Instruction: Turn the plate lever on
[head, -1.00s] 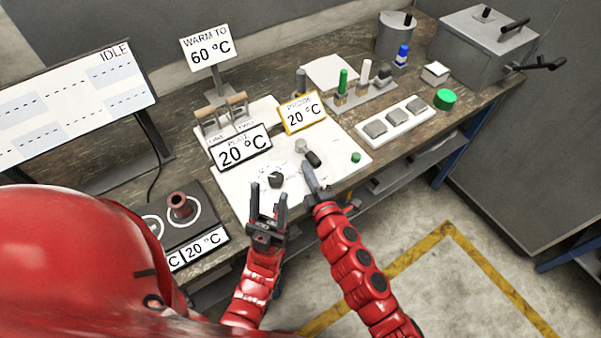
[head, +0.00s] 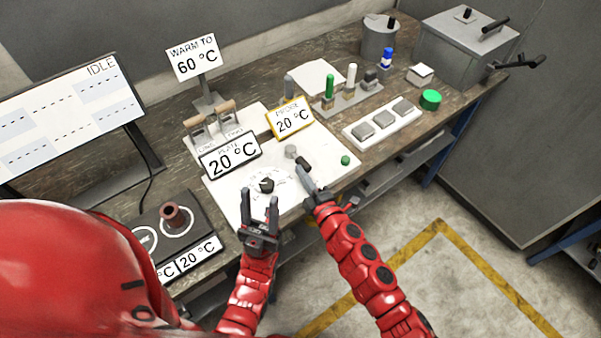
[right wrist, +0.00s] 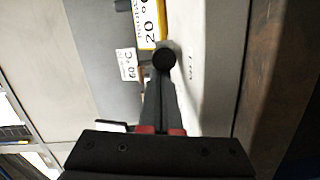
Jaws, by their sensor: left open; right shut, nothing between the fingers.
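Two small levers with wooden handles, the left one (head: 195,122) and the right one (head: 227,107), stand on a white base behind the PLATE 20 °C sign (head: 230,155). Their small labels are too blurred to read surely. My left gripper (head: 260,200) is open and empty, over the front edge of the white board, in front of a small black knob (head: 266,185). My right gripper (head: 309,184) is shut and empty, close to a dark round-ended knob (head: 303,164). In the right wrist view a black ball (right wrist: 164,60) appears at its fingertips; contact is unclear.
A yellow-framed 20 °C sign (head: 290,118) and the WARM TO 60 °C sign (head: 194,57) stand near the levers. A screen reading IDLE (head: 70,115) is at the left. A vial rack (head: 345,98) and white tray (head: 383,126) lie to the right.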

